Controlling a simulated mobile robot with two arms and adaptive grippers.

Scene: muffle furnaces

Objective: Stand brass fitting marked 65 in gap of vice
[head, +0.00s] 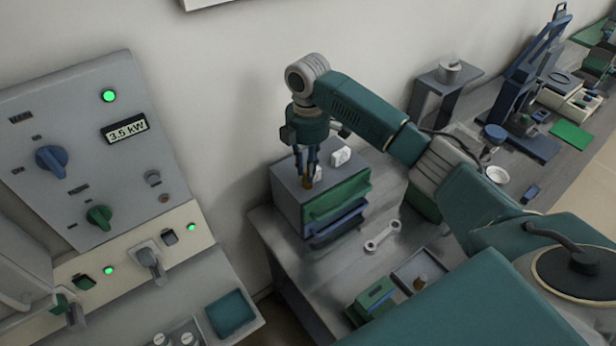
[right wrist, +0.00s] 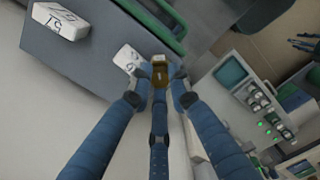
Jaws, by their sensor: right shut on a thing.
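My right gripper (head: 308,172) points down over the top of a grey drawer cabinet and is shut on a small brass fitting (head: 307,183). In the right wrist view the fitting (right wrist: 160,68) sits between the blue fingertips (right wrist: 160,78). I cannot tell whether it touches the cabinet top. A white marker (right wrist: 128,58) close beside it bears a partly hidden number that seems to begin with 6. Another white marker (right wrist: 60,20) seems to read 51. A green block that may be the vice (head: 375,297) is on the bench at lower centre. My left gripper is not in view.
The grey cabinet (head: 285,200) has a green and a blue drawer front. A shallow tray (head: 402,272) holds a small brass piece (head: 420,282). A control panel (head: 75,150) is at left.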

